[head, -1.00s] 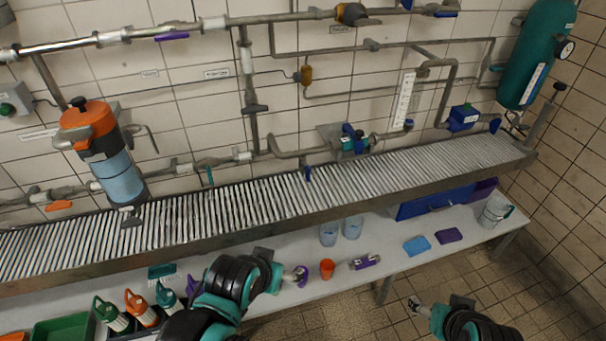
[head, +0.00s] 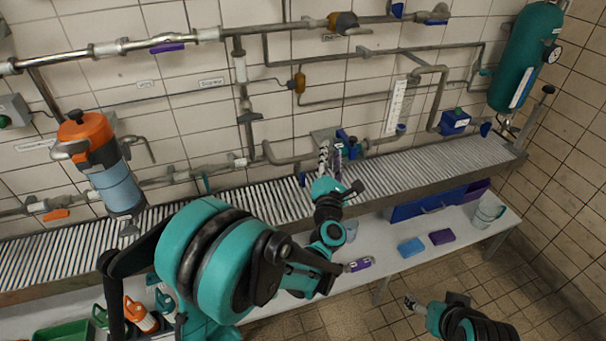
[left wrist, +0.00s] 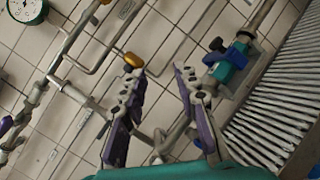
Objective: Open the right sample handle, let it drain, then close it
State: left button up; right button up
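A small blue handle (head: 302,179) hangs under the lower wall pipe, above the slatted grating; I take it for the right sample handle, but cannot read a label. A teal handle (head: 206,184) hangs further left on the same pipe line. My left gripper (head: 331,158) is raised in front of the pipe, just right of the blue handle. In the left wrist view its two purple-backed fingers (left wrist: 160,88) are spread with nothing between them; a pipe shows behind. My right gripper (head: 411,303) is low at the front, too small to judge.
A blue-and-teal valve unit (head: 350,146) sits on the pipe just behind my left gripper; it also shows in the left wrist view (left wrist: 230,65). The slatted grating (head: 430,172) runs below. Sponges (head: 411,247) and a jug (head: 488,211) stand on the bench.

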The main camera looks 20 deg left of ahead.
aim_at(304, 178)
pick_arm(q)
jog(key=s+a+f+n+g+y, duration=0.1)
jog(key=a+f+n+g+y, duration=0.15)
jog(key=f+n, duration=0.45)
jog(key=a+f+n+g+y, duration=0.2)
jog(key=f+n+y, duration=0.2)
jog(key=f+n, duration=0.25)
jog(key=x, duration=0.4)
jog(key=f+b+x, duration=0.1)
jog(key=x, duration=0.1)
jog(key=shift+a, duration=0.45)
jog(key=shift+w+a, duration=0.3)
jog(key=shift+w, duration=0.1)
jog(key=shift+c, duration=0.3)
grip_shut()
